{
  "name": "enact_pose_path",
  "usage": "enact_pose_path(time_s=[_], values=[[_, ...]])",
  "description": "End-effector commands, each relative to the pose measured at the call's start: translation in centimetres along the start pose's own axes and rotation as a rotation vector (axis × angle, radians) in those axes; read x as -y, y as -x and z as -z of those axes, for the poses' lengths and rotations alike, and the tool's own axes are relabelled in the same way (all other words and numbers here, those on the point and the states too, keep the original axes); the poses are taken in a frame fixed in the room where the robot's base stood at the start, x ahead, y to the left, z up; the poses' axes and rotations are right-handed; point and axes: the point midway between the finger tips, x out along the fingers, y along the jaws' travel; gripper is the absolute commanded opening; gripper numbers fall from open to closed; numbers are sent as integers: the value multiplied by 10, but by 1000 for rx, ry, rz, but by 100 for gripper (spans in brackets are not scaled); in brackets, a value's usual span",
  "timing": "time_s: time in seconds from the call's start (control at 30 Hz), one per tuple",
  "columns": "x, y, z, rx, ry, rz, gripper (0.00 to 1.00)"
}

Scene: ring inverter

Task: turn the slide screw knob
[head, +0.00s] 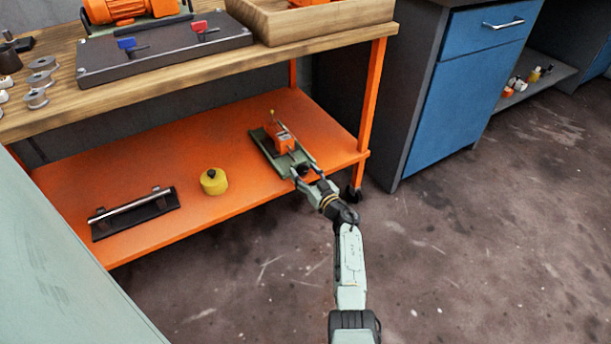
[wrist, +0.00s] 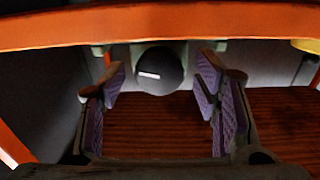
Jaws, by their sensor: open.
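The slide (head: 262,143), a green base with an orange block (head: 281,138) on it, sits on the orange lower shelf. Its round dark knob (head: 303,171) is at the near end, by the shelf's front edge. In the wrist view the knob (wrist: 150,82) is a black disc with a short white mark, slightly tilted. My gripper (head: 308,176) is open around the knob. In the wrist view my gripper (wrist: 163,78) has one padded finger on each side of the knob, with gaps visible on both sides. The knob's far side is hidden.
A yellow container (head: 214,182) and a dark tray with a metal bar (head: 133,212) stand left on the shelf (head: 100,172). The wooden tabletop (head: 175,90) hangs above, and an orange leg (head: 371,95) is at right. The floor in front is clear.

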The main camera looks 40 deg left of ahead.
Motion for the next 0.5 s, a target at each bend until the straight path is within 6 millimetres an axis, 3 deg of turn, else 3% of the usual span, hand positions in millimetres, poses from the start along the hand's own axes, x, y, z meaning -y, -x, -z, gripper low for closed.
enact_pose_path(time_s=[0.13, 0.5], values=[[0, 0, 0, 0, 0, 0, 56], [0, 0, 0, 0, 0, -1, 31]])
